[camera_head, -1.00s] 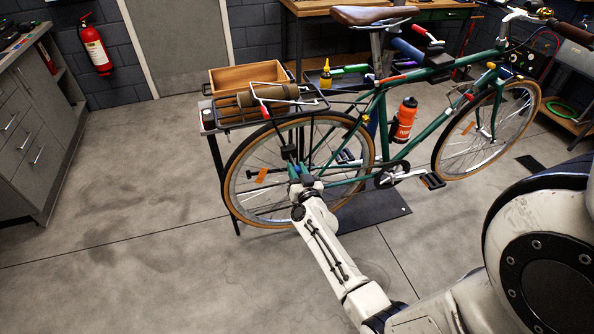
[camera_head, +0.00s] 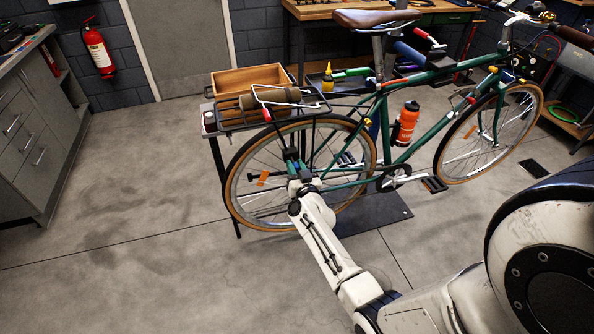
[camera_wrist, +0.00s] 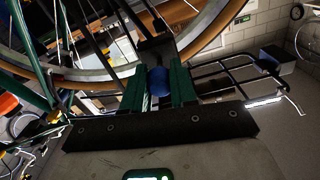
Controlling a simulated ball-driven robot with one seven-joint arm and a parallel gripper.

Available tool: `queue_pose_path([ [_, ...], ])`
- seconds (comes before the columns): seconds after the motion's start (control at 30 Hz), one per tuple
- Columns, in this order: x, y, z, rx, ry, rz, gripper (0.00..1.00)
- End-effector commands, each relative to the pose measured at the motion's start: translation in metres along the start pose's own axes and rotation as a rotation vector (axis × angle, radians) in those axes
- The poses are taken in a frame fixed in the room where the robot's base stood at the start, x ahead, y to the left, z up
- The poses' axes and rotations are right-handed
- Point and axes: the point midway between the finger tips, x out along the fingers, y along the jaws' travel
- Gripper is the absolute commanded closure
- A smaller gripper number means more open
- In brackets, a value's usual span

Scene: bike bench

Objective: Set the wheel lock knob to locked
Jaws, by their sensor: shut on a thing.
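The green bicycle (camera_head: 427,117) stands with its rear wheel (camera_head: 229,167) beside my gripper. My gripper (camera_head: 296,168) is at the rear wheel's hub area, in front of the spokes. In the wrist view its two green fingers (camera_wrist: 158,84) are closed on the sides of a blue knob (camera_wrist: 158,80), which looks like the wheel lock knob. A dark bracket or stem lies beyond the knob, towards the wheel rim. The knob's marking and its set position cannot be read.
A rear rack (camera_head: 306,112) sits above the wheel. Behind it is a bench with a wooden box (camera_head: 232,81) and a brown roll (camera_head: 270,99). A dark floor plate (camera_head: 375,213) lies under the bike. The floor at left is clear, up to the grey cabinet (camera_head: 38,145).

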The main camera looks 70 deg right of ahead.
Motion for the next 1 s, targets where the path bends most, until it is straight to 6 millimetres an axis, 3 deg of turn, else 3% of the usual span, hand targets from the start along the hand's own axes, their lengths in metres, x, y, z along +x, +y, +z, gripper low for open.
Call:
queue_pose_path([
  [0.07,0.0,0.0,0.0,0.0,0.0,0.0,1.0],
  [0.1,0.0,0.0,0.0,0.0,0.0,0.0,0.72],
  [0.37,0.0,0.0,0.0,0.0,0.0,0.0,0.47],
  [0.7,-0.006,0.0,0.0,0.001,-0.001,0.0,0.47],
  [1.0,-0.055,-0.001,-0.001,0.0,-0.002,-0.001,0.47],
])
